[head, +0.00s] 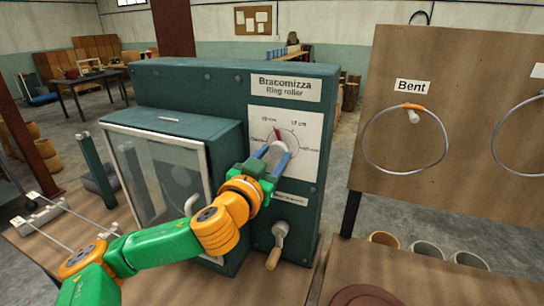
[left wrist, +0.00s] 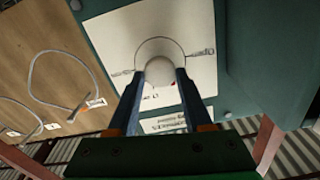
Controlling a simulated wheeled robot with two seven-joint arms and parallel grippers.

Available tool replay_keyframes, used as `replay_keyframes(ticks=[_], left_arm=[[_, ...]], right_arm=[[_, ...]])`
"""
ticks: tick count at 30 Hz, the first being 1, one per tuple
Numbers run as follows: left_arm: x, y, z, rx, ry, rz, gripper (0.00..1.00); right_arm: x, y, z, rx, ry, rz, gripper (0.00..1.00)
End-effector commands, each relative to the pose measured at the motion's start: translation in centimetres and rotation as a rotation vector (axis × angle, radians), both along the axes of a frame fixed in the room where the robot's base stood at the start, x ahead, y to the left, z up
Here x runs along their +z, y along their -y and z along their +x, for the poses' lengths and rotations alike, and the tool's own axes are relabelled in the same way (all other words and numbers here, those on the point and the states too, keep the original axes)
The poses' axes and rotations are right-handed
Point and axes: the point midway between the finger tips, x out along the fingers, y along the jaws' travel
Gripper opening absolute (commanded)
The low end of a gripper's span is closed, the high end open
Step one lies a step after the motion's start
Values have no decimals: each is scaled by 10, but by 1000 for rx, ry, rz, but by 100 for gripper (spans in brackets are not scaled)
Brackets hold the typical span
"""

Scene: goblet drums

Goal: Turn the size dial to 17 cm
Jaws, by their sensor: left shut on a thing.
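The size dial (head: 279,146) is a pale round knob on a white plate on the front of the green ring roller (head: 230,82). In the left wrist view the fingers clasp the round knob (left wrist: 160,71), and the plate appears upside down. My right gripper is out of view.
A crank handle (head: 276,245) hangs below the dial plate. A windowed guard box (head: 170,165) juts out at the left. A brown board (head: 450,130) with a ring under a "Bent" label stands at right. Several cups (head: 425,250) stand below it.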

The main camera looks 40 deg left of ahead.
Motion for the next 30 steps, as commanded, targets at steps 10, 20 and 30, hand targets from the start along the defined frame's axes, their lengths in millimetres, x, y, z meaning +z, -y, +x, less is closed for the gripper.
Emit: replay_keyframes(ticks=[10,20,30], left_arm=[[0,-1,0,4,-79,310,0],[1,-2,0,5,-145,590,0],[2,-3,0,9,-189,778,0]], right_arm=[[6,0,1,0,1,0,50],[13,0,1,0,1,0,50],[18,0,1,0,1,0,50]])
